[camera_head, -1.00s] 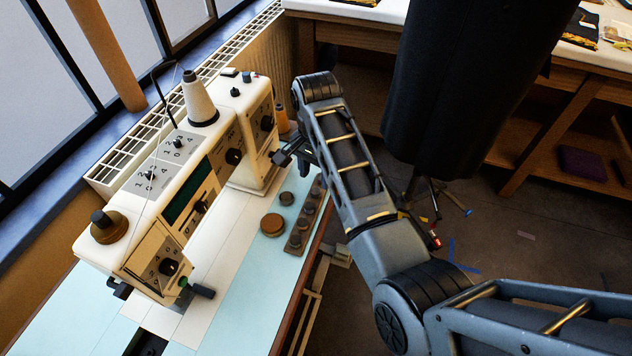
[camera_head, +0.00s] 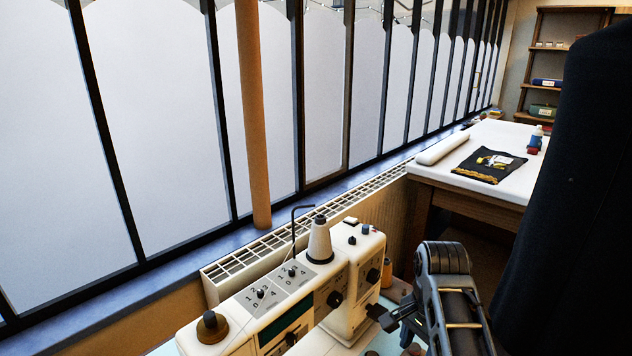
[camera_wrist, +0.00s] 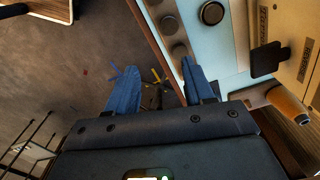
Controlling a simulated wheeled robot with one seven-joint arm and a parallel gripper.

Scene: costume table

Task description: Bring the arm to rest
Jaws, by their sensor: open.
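My arm (camera_head: 450,300) shows at the lower right in the head view, bent at a dark ribbed joint beside the sewing machine. My gripper (camera_wrist: 155,80) is in the wrist view, with its two blue fingers apart and nothing between them. It points down past the edge of the pale blue sewing table (camera_wrist: 225,75), with the floor below the left finger.
A cream sewing machine (camera_head: 240,305) with a white thread cone (camera_head: 319,243) stands close left of my arm. A radiator (camera_head: 240,262) runs under the windows. A dark hanging form (camera_head: 570,180) is at right. A white table (camera_head: 505,140) with a black cloth piece (camera_head: 490,165) stands behind.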

